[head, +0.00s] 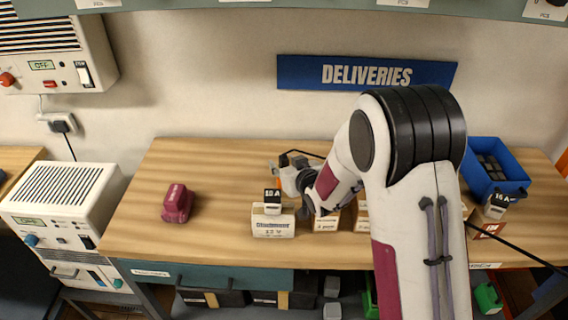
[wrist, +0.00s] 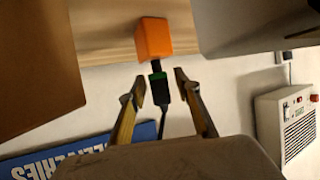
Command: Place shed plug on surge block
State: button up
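In the wrist view, a black plug with a green band (wrist: 158,88) and a dark cable sits end-on against an orange block (wrist: 153,40). My gripper (wrist: 159,84) is open, with one finger on each side of the plug and a visible gap at both. In the head view my gripper (head: 291,186) is low over the middle of the bench, behind a labelled box, and the arm hides much around it. No readable label tells which pieces are the shed plug and the surge block.
On the bench (head: 145,235) stand a maroon device (head: 177,203), a white labelled box (head: 273,223) with a 10 A unit (head: 272,200) on top, and a blue bin (head: 480,190) at right. The bench around the maroon device is clear. A black cable crosses at right.

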jog(key=shift+r, duration=0.2)
jog(key=v, duration=1.2)
dwell(0.4)
jog(key=shift+f, duration=0.1)
dwell(0.4)
jog(key=s+d+r+m+g+h, duration=0.25)
jog(key=s+d+r+h, duration=0.25)
jog(key=s+d+r, duration=0.55)
jog(key=s+d+m+g, duration=0.1)
jog(key=s+d, duration=0.1)
jog(key=s, duration=0.9)
jog(key=s+d+m+g, duration=0.1)
jog(key=s+d+g, duration=0.1)
jog(key=s, duration=0.9)
jog(key=shift+s+d+r, duration=0.35)
jog(key=shift+d+r, duration=0.05)
jog(key=shift+d, duration=0.15)
